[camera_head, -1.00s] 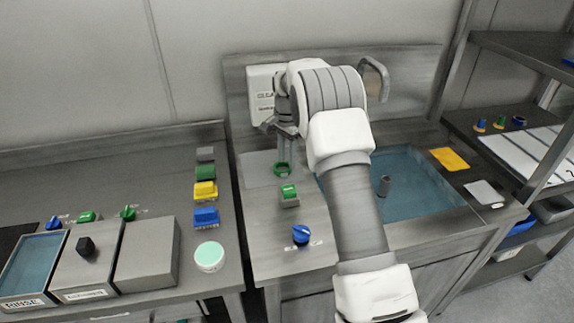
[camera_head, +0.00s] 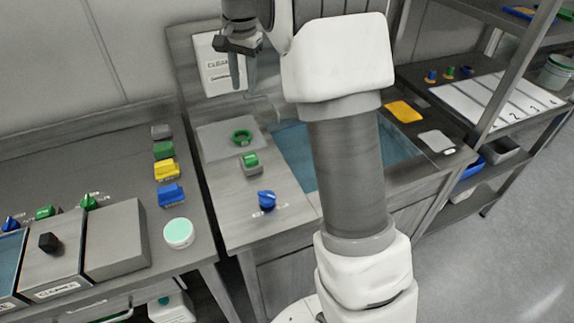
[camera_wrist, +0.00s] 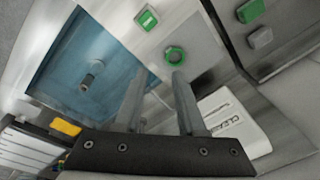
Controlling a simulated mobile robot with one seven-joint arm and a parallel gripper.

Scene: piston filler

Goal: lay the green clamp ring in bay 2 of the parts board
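The green clamp ring (camera_head: 242,136) lies flat on a light grey pad on the counter left of the sink. The wrist view shows the ring (camera_wrist: 175,55) beyond the fingertips, apart from them. My gripper (camera_head: 243,87) is raised above and behind the ring in the head view. In the wrist view my gripper (camera_wrist: 160,73) has its two fingers apart with nothing between them. The parts board (camera_head: 480,103) is a white panel with dark dividing lines and small numbers, on the right-hand shelf unit. I see no part lying in its visible bays.
A green-topped block (camera_head: 250,162) and a blue knob (camera_head: 267,200) stand near the ring. The blue sink (camera_head: 298,150) is partly behind my arm. Small coloured parts (camera_head: 448,72) stand behind the board. Shelf posts and an upper shelf (camera_head: 510,30) frame the board.

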